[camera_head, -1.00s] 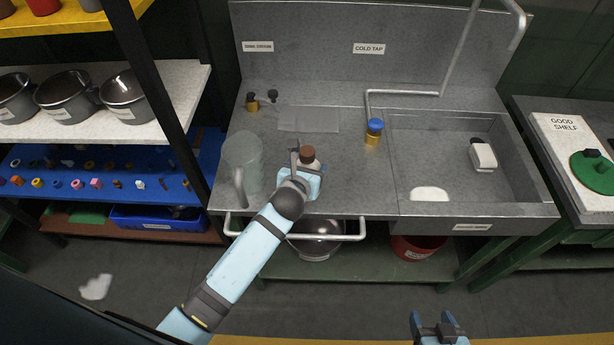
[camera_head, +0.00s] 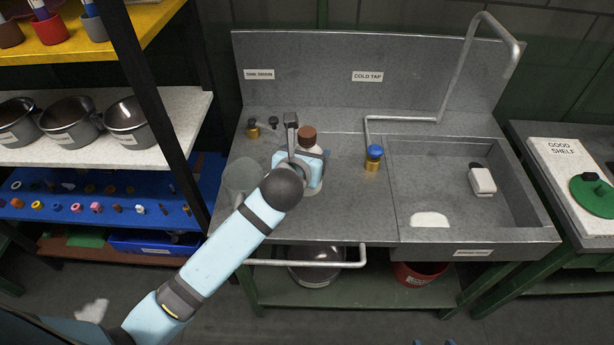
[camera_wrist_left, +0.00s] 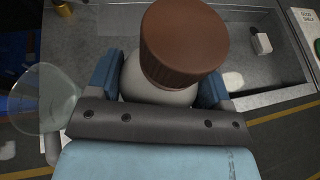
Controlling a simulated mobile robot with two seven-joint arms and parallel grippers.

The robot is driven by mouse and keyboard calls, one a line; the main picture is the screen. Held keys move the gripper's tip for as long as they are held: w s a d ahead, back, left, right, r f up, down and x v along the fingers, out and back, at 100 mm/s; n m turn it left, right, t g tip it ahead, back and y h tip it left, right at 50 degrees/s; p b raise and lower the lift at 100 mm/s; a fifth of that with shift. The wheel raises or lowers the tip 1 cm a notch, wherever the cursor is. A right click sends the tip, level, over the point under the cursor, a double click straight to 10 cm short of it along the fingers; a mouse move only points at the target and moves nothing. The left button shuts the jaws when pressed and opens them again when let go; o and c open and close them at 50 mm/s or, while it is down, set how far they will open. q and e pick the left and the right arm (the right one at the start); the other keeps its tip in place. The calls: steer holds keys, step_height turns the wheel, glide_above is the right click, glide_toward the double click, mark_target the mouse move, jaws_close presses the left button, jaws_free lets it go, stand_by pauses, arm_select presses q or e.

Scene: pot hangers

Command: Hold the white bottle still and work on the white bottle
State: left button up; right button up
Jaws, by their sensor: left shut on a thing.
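The white bottle (camera_head: 309,147) with a brown cap (camera_head: 307,133) is upright at the grey counter. My left gripper (camera_head: 300,167) is shut on it, its blue fingers on either side of the body. In the left wrist view the brown cap (camera_wrist_left: 185,42) hides much of the white body (camera_wrist_left: 150,86) between the fingers. I cannot tell whether the bottle's base touches the counter; gripper and arm hide it. Only the tips of my right gripper (camera_head: 432,343) show at the bottom edge of the head view, apart, with nothing seen between them.
A clear jug (camera_head: 241,176) stands left of the bottle, close to my left arm. A blue-topped tap (camera_head: 374,152) stands to the right, before the sink (camera_head: 455,170), which holds a small white item (camera_head: 482,180). A rail (camera_head: 310,264) runs along the counter's front.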

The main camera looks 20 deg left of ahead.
mark_target(304, 139)
arm_select(q)
step_height(304, 139, up, 6)
steer(key=shift+f, duration=0.1)
steer(key=shift+o, duration=1.1)
steer(key=c, duration=0.5)
